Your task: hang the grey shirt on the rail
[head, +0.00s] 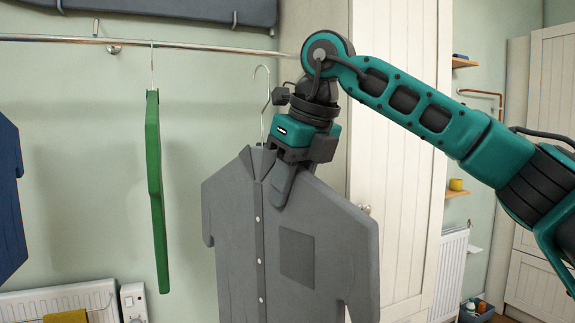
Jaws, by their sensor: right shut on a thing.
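The grey shirt (290,240) hangs upright in the middle of the head view, with a collar, a button line and a chest pocket. A metal hanger hook (264,100) rises from its collar. The rail (190,46) runs across the upper left. The tip of the hook appears a little below the rail; I cannot tell how far in front of it. My right gripper (284,185) is shut on the grey shirt near the collar, and its fingers hide part of the collar. My left gripper is not in view.
A green garment (155,190) hangs edge-on from the rail, left of the grey shirt. A blue garment (9,195) shows at the left edge. A white door (395,150) stands behind my right arm. A radiator (65,302) is below left. The rail between green and grey is free.

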